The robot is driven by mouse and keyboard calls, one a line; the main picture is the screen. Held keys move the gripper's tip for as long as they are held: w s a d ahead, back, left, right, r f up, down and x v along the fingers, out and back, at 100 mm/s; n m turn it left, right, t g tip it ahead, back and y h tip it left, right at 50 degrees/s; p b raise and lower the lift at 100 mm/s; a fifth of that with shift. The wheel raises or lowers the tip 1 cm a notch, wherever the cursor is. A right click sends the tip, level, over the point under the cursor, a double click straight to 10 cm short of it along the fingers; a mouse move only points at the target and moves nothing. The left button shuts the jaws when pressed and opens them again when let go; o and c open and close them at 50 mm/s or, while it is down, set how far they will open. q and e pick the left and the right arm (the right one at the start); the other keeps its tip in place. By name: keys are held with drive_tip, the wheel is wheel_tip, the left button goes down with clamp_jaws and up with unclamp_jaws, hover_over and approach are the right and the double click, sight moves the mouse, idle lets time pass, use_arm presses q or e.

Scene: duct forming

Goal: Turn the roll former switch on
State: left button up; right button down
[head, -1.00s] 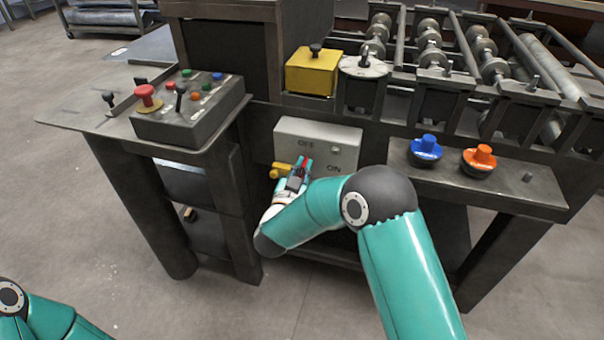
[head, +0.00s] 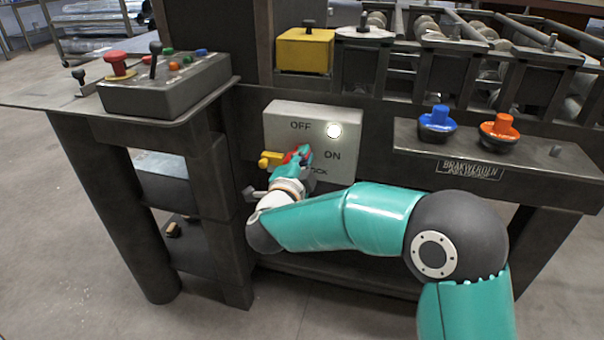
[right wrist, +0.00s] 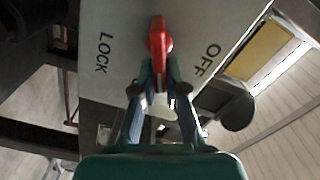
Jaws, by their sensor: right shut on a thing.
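The roll former switch panel (head: 343,160) is a pale grey box on the machine's front, marked OFF, ON and LOCK. A round lamp (head: 333,131) on it glows white. The red switch handle (right wrist: 159,40) stands out from the panel between LOCK and OFF in the right wrist view, and a bit of it shows in the head view (head: 302,150). My right gripper (right wrist: 160,68) is shut on the handle; in the head view it (head: 299,158) covers much of it. Which label the handle points to is hard to tell. My left gripper is out of view.
A yellow fitting (head: 270,159) sits just left of my right gripper. A control box (head: 165,95) with buttons stands at the upper left. Blue (head: 437,120) and orange (head: 499,128) knobs are on a ledge at right. A yellow box (head: 305,50) stands above the panel.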

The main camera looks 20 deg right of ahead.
drive_tip(key=shift+s+d+f+m+b, duration=0.1)
drive_tip(key=shift+f+m+b, duration=0.15)
drive_tip(key=shift+m+b, duration=0.7)
drive_tip(key=shift+w+d+f+m+b, duration=0.1)
drive_tip(key=shift+f+m+b, duration=0.15)
drive_tip(key=shift+m+b, duration=0.75)
drive_tip(key=shift+s+f+m+b, duration=0.1)
drive_tip(key=shift+f+m+b, duration=0.15)
drive_tip(key=shift+m+b, duration=0.7)
drive_tip(key=shift+n, duration=0.3)
drive_tip(key=c, duration=1.2)
unclamp_jaws()
drive_tip(key=shift+r, duration=0.1)
drive_tip(key=v, duration=1.2)
